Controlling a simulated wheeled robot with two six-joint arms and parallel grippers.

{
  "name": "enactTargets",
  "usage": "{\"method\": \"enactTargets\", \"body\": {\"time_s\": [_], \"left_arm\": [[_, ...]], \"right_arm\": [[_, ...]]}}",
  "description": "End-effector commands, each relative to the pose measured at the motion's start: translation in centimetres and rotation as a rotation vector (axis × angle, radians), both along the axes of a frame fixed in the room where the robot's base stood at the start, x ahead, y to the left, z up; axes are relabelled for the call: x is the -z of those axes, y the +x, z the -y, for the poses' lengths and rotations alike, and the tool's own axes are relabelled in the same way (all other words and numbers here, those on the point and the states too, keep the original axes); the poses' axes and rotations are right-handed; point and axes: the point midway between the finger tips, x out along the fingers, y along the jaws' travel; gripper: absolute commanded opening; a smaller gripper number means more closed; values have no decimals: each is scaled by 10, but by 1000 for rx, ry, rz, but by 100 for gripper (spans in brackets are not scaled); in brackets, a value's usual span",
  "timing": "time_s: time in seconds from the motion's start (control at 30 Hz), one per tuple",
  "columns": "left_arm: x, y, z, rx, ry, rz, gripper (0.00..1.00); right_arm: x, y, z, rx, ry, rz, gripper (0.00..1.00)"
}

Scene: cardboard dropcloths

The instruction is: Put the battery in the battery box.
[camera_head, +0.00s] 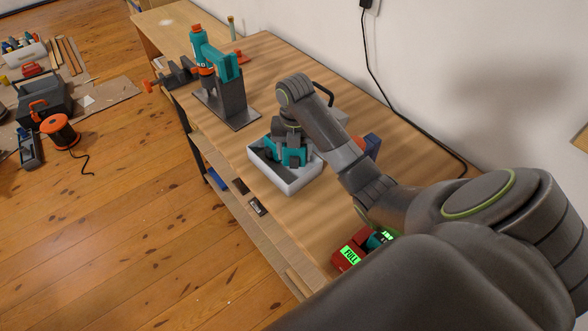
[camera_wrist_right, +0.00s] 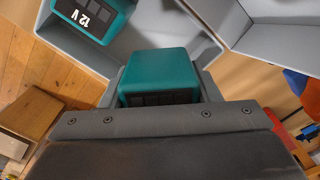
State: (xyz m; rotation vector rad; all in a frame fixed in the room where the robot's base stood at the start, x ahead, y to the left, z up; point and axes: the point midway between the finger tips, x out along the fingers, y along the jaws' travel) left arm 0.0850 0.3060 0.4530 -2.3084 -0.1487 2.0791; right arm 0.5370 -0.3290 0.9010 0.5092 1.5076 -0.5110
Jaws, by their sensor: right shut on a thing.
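The battery box (camera_head: 299,184) is a pale grey open box on the workbench, and its wall also shows in the right wrist view (camera_wrist_right: 165,30). My right gripper (camera_head: 291,144) points down over the box, shut on a teal battery (camera_wrist_right: 160,72). The held battery is at or within the box opening; I cannot tell whether it touches the floor of the box. Another teal battery marked 12 V (camera_wrist_right: 88,16) lies in the box at the upper left of the wrist view. My left gripper is not in view.
A teal drill on a stand (camera_head: 232,95) is on the bench beyond the box. A red charger (camera_head: 349,252) with a green FULL label is nearer me, partly hidden by my arm. A blue object (camera_head: 372,144) is behind my forearm. The wall borders the bench's right side.

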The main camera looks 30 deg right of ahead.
Motion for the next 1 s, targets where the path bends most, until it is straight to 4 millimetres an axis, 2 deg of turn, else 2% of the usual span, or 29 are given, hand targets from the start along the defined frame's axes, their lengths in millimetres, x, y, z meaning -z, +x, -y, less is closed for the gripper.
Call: {"method": "enactTargets", "body": {"time_s": [0.2,0.4,0.8,0.83,0.9,1.0], "left_arm": [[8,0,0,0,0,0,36],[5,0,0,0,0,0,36],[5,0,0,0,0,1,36],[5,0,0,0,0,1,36],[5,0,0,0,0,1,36],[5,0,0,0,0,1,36]], "right_arm": [[29,-1,-1,1,2,-2,29],[50,0,0,1,0,0,29],[56,0,0,0,-1,1,29],[56,0,0,0,-1,1,60],[55,0,0,0,-1,1,65],[55,0,0,1,0,0,65]]}}
